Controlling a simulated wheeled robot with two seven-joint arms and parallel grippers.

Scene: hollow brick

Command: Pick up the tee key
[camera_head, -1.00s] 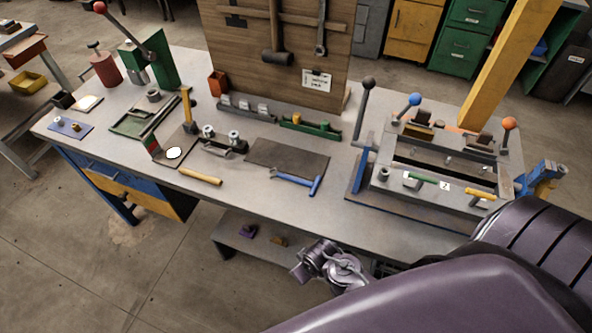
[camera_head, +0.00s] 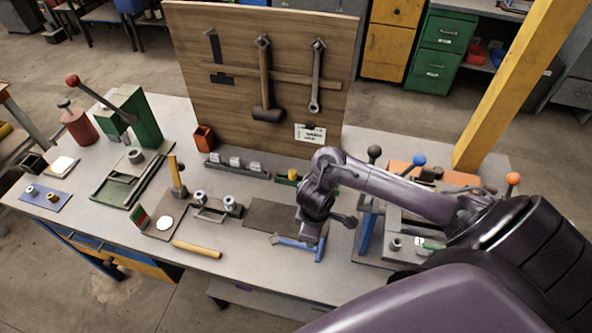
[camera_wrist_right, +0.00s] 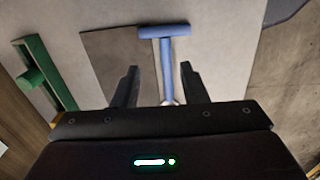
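The tee key (camera_head: 320,253) is a blue T-shaped tool lying at the front of the bench, partly hidden by my right gripper in the head view. In the right wrist view the blue tee key (camera_wrist_right: 165,33) has its crossbar at the top and its stem running down between my fingers to a metal end. My right gripper (camera_wrist_right: 160,82) is open, with one finger on each side of the stem; it is not shut on anything. In the head view the right gripper (camera_head: 309,232) points down over the tee key. My left gripper is out of view.
A dark mat (camera_head: 263,214) lies beside the tee key, with a wooden-handled tool (camera_head: 197,249) to the left. A green rail (camera_wrist_right: 44,73) is left in the wrist view. A fixture with ball-topped levers (camera_head: 418,161) stands right. A tool board (camera_head: 210,105) rises behind.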

